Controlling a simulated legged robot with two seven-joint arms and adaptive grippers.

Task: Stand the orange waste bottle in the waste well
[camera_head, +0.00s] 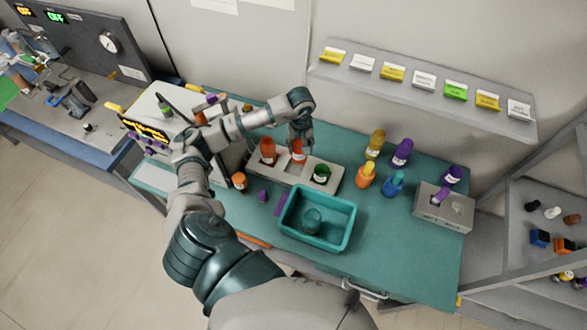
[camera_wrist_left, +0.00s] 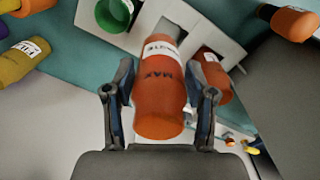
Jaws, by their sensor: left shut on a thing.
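The orange waste bottle (camera_wrist_left: 160,95) has a white label and dark lettering in the left wrist view. My left gripper (camera_head: 299,142) is shut on it, with a finger on either side. In the head view the bottle (camera_head: 299,156) is upright at the middle of the grey well block (camera_head: 284,178), between another orange bottle (camera_head: 267,152) and a green bottle (camera_head: 321,174). The held bottle's far end meets the block in the left wrist view, but its base is hidden. I cannot tell whether it is seated. My right gripper is not in view.
A teal bin (camera_head: 345,233) holding a clear cup stands in front of the block. A small orange bottle (camera_head: 239,181) stands at its left. Yellow, purple, orange and blue bottles (camera_head: 393,184) stand to its right, before a grey box (camera_head: 455,213).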

